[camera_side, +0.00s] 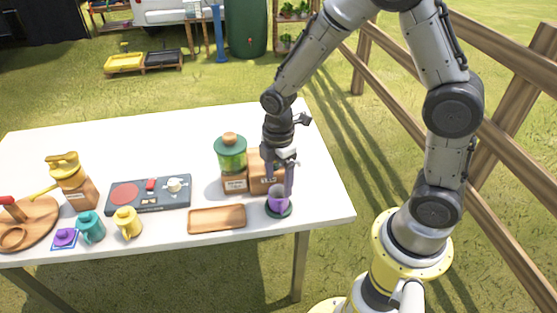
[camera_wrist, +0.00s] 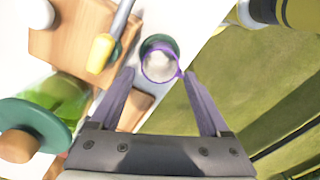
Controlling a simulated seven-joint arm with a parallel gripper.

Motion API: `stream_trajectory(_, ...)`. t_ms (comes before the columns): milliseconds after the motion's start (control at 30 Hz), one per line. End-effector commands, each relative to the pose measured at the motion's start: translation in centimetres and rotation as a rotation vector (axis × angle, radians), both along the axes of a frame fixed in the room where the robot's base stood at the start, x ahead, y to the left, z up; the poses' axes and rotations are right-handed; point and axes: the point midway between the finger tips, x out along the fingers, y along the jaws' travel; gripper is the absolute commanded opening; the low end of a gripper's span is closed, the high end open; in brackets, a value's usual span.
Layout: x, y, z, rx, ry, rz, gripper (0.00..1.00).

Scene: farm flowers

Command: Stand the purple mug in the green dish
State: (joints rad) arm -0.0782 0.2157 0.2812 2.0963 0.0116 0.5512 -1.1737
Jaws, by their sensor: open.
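The purple mug (camera_side: 277,203) stands upright in the green dish (camera_side: 288,213) near the table's front right corner. In the wrist view, I look down into the open mouth of the mug (camera_wrist: 160,66), with the rim of the green dish (camera_wrist: 155,40) showing beyond it. My gripper (camera_side: 282,188) is open, pointing down over the mug. In the wrist view, its two fingers (camera_wrist: 160,76) are spread apart, with the mug between and just beyond their tips. I cannot tell whether either finger touches the mug. Part of the dish is hidden by the mug.
A wooden tray (camera_side: 217,219) lies just left of the dish. A green-topped jar (camera_side: 231,155) and a wooden box (camera_side: 258,172) stand behind. The table edge is close.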

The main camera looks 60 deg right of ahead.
Motion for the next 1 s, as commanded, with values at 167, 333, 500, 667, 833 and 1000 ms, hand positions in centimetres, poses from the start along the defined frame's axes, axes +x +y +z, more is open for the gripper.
stream_trajectory(167, 0.1, 0.0, 3.8, 0.000, -0.005, 0.000, 0.80)
stream_trajectory(333, 0.1, 0.0, 6.1, 0.000, -0.004, 0.000, 0.80)
stream_trajectory(500, -0.1, -0.1, 7.5, 0.001, -0.007, -0.016, 0.80)
stream_trajectory(667, -1.9, -0.6, 10.8, 0.011, -0.078, -0.176, 0.80)
stream_trajectory(833, -6.2, -1.5, 15.6, 0.061, -0.210, -0.510, 0.80)
stream_trajectory(1000, -11.2, -2.2, 18.5, 0.153, -0.326, -0.850, 0.80)
